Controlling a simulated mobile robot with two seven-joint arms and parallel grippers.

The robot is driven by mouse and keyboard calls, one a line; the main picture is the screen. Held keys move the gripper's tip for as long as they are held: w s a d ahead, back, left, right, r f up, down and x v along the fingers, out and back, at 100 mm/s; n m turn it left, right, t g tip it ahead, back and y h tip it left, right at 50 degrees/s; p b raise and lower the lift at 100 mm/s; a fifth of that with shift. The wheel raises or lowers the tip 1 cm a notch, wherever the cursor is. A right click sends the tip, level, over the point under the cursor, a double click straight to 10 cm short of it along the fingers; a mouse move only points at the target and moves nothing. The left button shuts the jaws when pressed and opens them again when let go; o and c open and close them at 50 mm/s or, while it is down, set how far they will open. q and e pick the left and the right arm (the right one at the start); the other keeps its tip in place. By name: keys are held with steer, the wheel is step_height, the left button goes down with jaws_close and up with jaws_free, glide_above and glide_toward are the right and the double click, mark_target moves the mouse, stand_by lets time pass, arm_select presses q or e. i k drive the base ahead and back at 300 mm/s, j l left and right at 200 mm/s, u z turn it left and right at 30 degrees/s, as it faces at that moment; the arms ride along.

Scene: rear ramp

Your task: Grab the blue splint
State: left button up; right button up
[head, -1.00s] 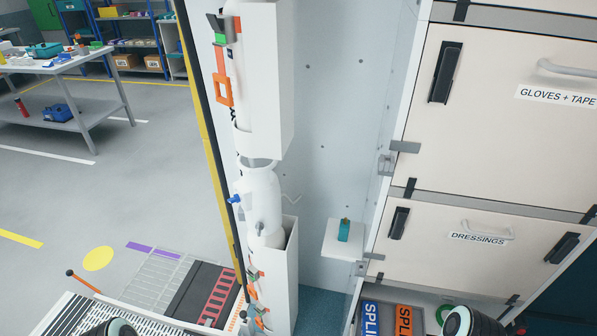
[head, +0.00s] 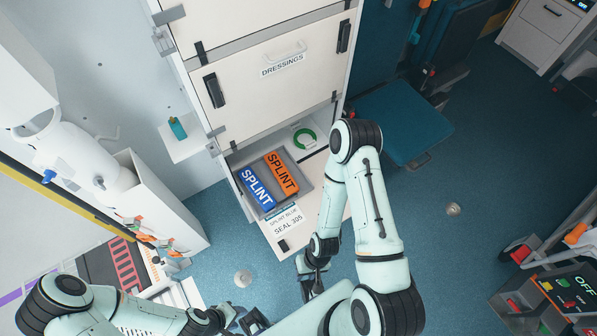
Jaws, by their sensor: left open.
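The blue splint (head: 256,189) is a blue block with white SPLINT lettering. It lies in the open bottom drawer (head: 283,236) of the cabinet, left of and close beside an orange splint (head: 282,172). My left gripper (head: 252,322) is low in the head view, below the drawer front; it is open and apart from the splint. My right gripper (head: 312,284) is dark and small, just below the drawer's front right corner. Its fingers are not clear enough to tell their state. Neither gripper touches the blue splint.
A green roll (head: 305,139) lies at the drawer's back right. The DRESSINGS drawer (head: 262,85) above is closed. A small shelf (head: 187,146) with a teal bottle (head: 177,128) juts out at left.

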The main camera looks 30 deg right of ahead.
mark_target(264, 199)
steer(key=z, duration=0.8)
steer(key=k+j+z, duration=0.2)
steer(key=k, duration=0.45)
steer(key=i+l, duration=0.05)
steer(key=l, duration=0.05)
